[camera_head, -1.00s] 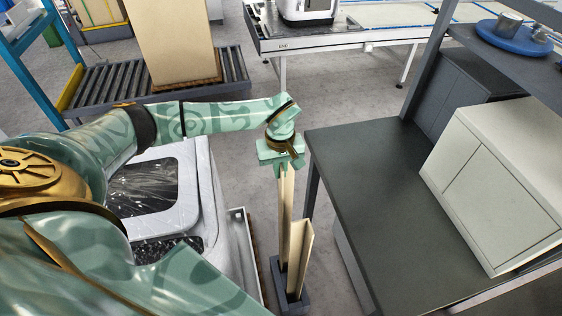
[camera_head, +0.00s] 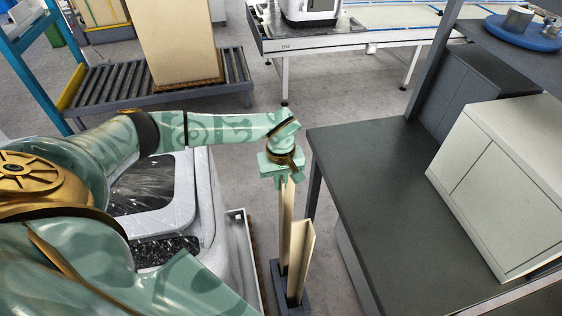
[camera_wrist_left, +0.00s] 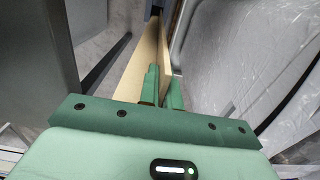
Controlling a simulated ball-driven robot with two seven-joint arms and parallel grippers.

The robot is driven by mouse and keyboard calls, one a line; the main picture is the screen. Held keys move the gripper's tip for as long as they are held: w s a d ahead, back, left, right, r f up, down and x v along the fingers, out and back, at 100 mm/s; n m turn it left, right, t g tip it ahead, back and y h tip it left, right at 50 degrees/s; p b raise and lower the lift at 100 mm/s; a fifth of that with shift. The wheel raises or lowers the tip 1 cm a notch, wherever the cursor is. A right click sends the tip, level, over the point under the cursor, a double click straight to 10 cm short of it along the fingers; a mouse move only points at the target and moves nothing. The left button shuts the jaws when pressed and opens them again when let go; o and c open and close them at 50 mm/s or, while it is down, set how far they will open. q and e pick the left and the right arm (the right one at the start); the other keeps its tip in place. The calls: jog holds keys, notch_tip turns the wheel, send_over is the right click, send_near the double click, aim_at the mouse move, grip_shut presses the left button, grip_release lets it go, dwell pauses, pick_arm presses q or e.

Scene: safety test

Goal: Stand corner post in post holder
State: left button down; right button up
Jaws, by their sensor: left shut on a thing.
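My left gripper (camera_head: 284,178) is shut on the upper end of a pale, narrow corner post (camera_head: 287,220), which stands about upright. The held post also shows in the left wrist view (camera_wrist_left: 140,68), running away from the fingers (camera_wrist_left: 160,90). Its lower end reaches down to the dark post holder (camera_head: 305,302) at the bottom of the head view, but I cannot tell how deep it sits. A second, shorter-looking pale angled post (camera_head: 301,258) stands in the holder, just right of the held one. My right gripper is not in view.
A dark-topped workbench (camera_head: 370,180) with a pale cabinet (camera_head: 505,190) is close on the right. A white and grey machine-like body (camera_head: 190,200) is close on the left. A roller conveyor (camera_head: 150,85) with a tall box (camera_head: 178,45) stands behind. Grey floor lies between.

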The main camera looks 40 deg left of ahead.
pick_arm(q)
jog(key=c, duration=1.2)
grip_release()
jog(key=shift+r, duration=0.15)
notch_tip(320, 180, up, 7)
jog(key=p, duration=0.6)
jog(key=shift+d, duration=0.1)
